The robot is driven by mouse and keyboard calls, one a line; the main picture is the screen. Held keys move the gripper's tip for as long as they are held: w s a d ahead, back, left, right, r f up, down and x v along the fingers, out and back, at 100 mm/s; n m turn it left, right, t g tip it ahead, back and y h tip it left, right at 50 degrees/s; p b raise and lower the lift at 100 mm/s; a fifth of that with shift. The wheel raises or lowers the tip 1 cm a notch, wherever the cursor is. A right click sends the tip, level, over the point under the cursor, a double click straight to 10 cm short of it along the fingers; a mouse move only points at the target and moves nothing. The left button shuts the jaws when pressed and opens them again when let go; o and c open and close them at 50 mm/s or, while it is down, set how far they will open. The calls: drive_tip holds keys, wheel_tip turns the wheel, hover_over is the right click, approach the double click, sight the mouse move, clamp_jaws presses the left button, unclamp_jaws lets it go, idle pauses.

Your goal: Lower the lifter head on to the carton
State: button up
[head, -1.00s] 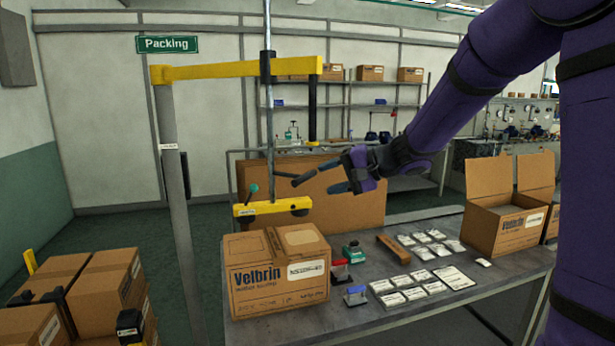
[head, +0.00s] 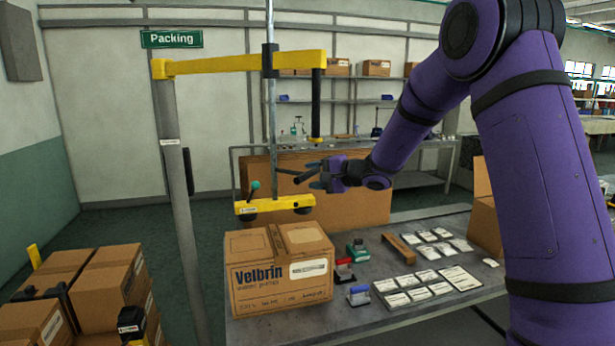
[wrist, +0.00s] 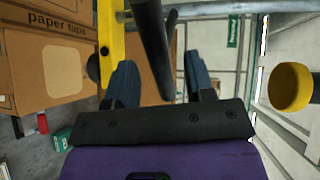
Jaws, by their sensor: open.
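The lifter head (head: 278,205) is a yellow bar with dark suction cups, hanging level from a vertical rod. It hangs above the brown Velbrin carton (head: 265,293), with a clear gap between them. The carton is closed and stands on the near left of the bench. A dark handle bar sticks out from the lifter towards my gripper (head: 318,176). In the wrist view the dark bar (wrist: 153,45) lies between my two blue-grey fingers, which are apart. I cannot tell whether they touch it. The yellow lifter head (wrist: 112,40) shows left of the fingers.
The lifter hangs from a yellow boom (head: 215,65) on a grey post (head: 178,200). Stamps (head: 357,295), a wooden block and labels (head: 425,265) lie on the bench right of the carton. A large brown box (head: 350,210) stands behind. Stacked cartons (head: 110,275) stand at left.

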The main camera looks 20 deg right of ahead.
drive_tip(key=shift+x, duration=1.2)
drive_tip(key=shift+c, duration=0.5)
clamp_jaws()
wheel_tip(320, 180, down, 9)
drive_tip(key=shift+o, duration=0.5)
unclamp_jaws()
drive_tip(key=v, duration=1)
drive_tip(key=shift+s+d, duration=0.25)
